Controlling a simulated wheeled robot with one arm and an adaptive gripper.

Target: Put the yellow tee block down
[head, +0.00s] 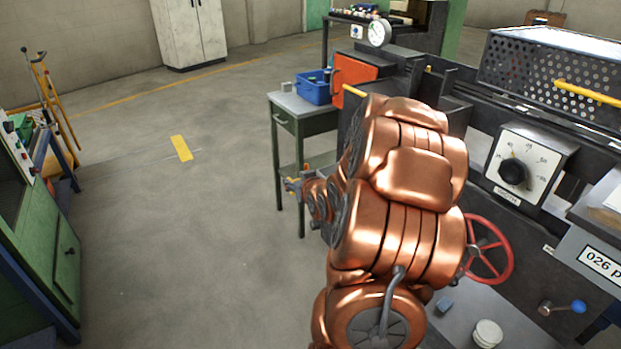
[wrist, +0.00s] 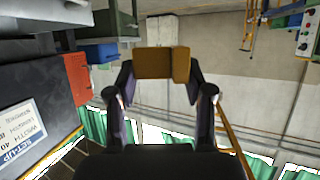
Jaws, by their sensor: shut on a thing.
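The yellow tee block (wrist: 155,63) is between the fingertips of my gripper (wrist: 161,79) in the wrist view. It looks dark yellow, with a wide part on the left and a narrower part on the right. My gripper is shut on it, and nothing else touches it there. In the head view my copper-coloured arm hides much of the middle. The block is too small there to make out clearly.
The green table (head: 283,118) bears a blue bin (head: 314,87) and a small grey block. A machine with a red handwheel (head: 490,248) stands at right. A green cabinet (head: 38,240) stands at left. The floor between is clear, with a yellow patch (head: 181,147).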

